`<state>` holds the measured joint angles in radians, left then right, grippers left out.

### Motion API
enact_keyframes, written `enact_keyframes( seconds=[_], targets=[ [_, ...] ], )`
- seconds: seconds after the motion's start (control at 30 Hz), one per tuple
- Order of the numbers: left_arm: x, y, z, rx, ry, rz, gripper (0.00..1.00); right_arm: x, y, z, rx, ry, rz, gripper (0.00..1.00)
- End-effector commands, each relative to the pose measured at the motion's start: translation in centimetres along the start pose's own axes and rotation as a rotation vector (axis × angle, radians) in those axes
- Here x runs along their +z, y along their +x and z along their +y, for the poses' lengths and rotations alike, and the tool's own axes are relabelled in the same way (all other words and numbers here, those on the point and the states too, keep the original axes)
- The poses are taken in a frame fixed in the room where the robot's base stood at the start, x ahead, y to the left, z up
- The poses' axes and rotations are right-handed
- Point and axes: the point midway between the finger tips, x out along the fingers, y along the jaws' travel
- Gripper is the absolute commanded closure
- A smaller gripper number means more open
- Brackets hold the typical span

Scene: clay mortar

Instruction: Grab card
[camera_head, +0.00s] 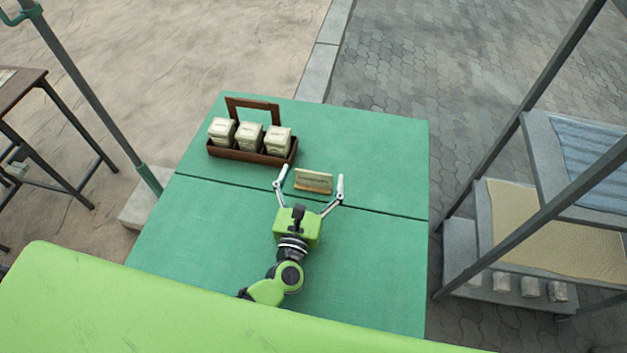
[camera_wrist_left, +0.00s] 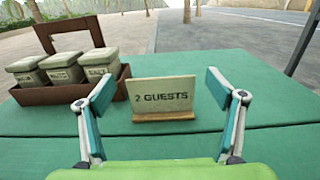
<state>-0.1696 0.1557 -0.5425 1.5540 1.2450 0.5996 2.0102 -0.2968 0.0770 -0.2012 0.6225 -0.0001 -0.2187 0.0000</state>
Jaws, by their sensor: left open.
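The card (camera_head: 313,179) is a pale, upright card in a small wooden base on the green table (camera_head: 370,250). In the left wrist view the card (camera_wrist_left: 162,97) reads "2 GUESTS" and faces my gripper. My left gripper (camera_head: 310,183) is open and empty, with one finger to each side of the card. In the left wrist view the fingers of my left gripper (camera_wrist_left: 158,95) stand apart from the card, with a gap on both sides. My right gripper is not in view.
A brown wooden caddy (camera_head: 225,152) with three pale, labelled, lidded canisters (camera_head: 249,136) stands just left of the card, near the left finger. A metal rack (camera_head: 490,190) stands right of the table. The table's right and front areas are clear.

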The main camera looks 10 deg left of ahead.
Motion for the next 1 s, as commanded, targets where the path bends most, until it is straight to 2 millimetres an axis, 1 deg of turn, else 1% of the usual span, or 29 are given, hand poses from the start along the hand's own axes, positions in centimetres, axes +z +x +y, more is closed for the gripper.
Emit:
enact_keyframes(
  seconds=[0.23,0.27,0.3,0.37,0.77,0.87,0.97,1.0],
  targets=[
    [-0.1,0.1,0.0,0.000,0.000,0.001,0.15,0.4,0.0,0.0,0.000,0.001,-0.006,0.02],
    [-0.1,0.1,0.0,0.000,0.000,0.001,0.22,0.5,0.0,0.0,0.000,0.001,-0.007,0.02],
    [-0.1,0.1,0.0,0.000,0.000,0.001,0.33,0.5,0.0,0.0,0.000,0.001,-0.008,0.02],
    [-0.1,0.1,0.0,0.000,0.000,0.001,0.48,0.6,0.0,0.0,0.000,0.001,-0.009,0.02],
    [0.1,0.1,0.0,0.000,0.000,0.000,0.50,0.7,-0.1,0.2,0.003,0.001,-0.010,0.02],
    [0.7,0.1,0.0,0.001,-0.003,-0.001,0.50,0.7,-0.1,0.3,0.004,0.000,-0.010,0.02],
    [1.9,0.1,0.0,0.001,-0.005,-0.001,0.50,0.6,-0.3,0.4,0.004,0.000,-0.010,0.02],
    [2.7,0.1,0.0,0.003,-0.007,-0.001,0.50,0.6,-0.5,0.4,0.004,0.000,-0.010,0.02]
  ],
)
